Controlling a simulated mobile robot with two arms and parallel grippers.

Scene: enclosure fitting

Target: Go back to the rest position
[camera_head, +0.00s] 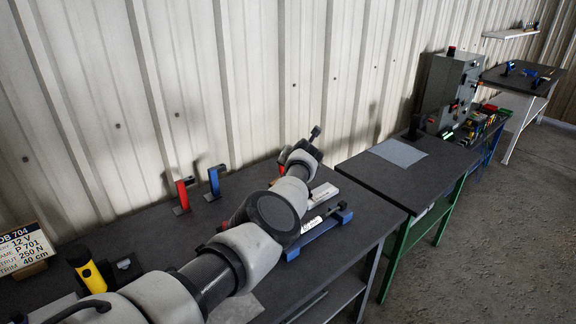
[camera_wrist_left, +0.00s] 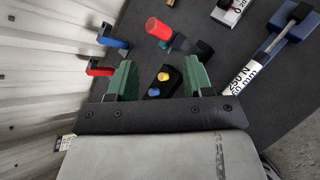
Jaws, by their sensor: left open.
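My left arm comes in from the lower left in the head view and reaches over the near bench (camera_head: 140,232); its gripper is mostly hidden there by my own arm. In the left wrist view the left gripper (camera_wrist_left: 160,77) has its two green fingers wide apart with nothing held. Beyond the gap is a small black part with a yellow and a blue button (camera_wrist_left: 163,77); it appears to lie on the bench, apart from the fingers. My right gripper is in neither view.
A red bracket (camera_head: 182,194) and a blue bracket (camera_head: 214,181) stand near the wall. A blue-based device (camera_head: 318,236) lies by the bench edge. A sign (camera_head: 24,249) and a yellow-black tool (camera_head: 88,271) are at left. Farther benches carry a grey cabinet (camera_head: 448,85).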

